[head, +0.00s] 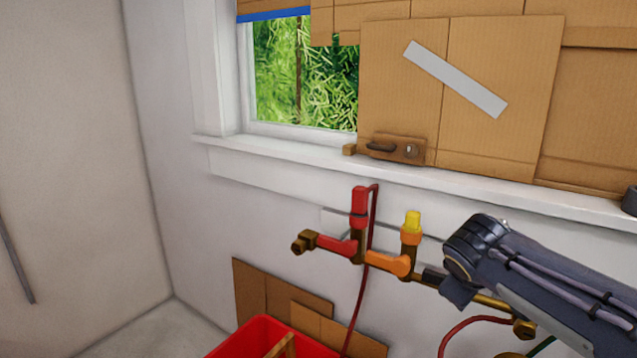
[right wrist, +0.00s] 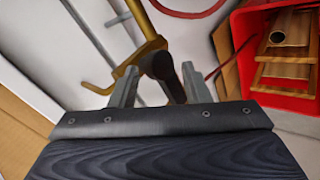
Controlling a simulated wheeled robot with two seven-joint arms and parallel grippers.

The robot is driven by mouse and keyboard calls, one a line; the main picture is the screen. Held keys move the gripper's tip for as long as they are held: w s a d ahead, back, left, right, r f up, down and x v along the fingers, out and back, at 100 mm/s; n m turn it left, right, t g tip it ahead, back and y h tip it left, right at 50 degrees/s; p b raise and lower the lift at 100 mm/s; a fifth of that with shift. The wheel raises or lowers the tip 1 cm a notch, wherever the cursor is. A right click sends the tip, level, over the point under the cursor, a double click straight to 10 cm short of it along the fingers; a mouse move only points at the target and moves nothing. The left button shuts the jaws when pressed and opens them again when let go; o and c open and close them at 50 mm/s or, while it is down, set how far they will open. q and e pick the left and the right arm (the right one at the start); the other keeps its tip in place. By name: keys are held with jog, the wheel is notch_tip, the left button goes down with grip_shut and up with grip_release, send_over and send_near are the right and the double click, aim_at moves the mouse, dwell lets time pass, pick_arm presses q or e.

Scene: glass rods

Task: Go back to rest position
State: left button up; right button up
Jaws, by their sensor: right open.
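My right gripper (right wrist: 160,72) is open in the right wrist view, with a grey finger on each side. A black handle-like piece (right wrist: 166,76) on a brass pipe (right wrist: 140,62) shows between the fingers; I cannot tell whether they touch it. In the head view my right arm comes in from the right and ends in front of the wall pipework (head: 358,246), and its fingers are not clear there. The pipework has a red upright fitting (head: 359,207) and an orange fitting with a yellow top (head: 412,225). My left gripper is not in view. No glass rods are seen.
A red bin (head: 258,336) with wooden pieces stands at the bottom, also in the right wrist view (right wrist: 240,30). Cardboard sheets (head: 283,295) lean on the wall behind it. A window sill (head: 300,158) runs above the pipes. The left side is open floor and wall.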

jog(key=s+a+f+m+y, duration=0.2)
jog(key=s+f+m+y, duration=0.15)
jog(key=s, duration=0.55)
jog(key=s+a+f+m+g+y, duration=0.1)
jog(key=s+a+f+m+y, duration=0.1)
jog(key=s+f, duration=0.5)
jog(key=s+a+f+m+y, duration=0.2)
jog(key=s+m+y, duration=0.1)
jog(key=s, duration=0.8)
notch_tip(320, 180, up, 14)
jog(key=p, duration=1.4)
jog(key=shift+s+a+r+g+p, duration=0.15)
jog(key=shift+s+g+p, duration=0.15)
jog(key=shift+p, duration=0.1)
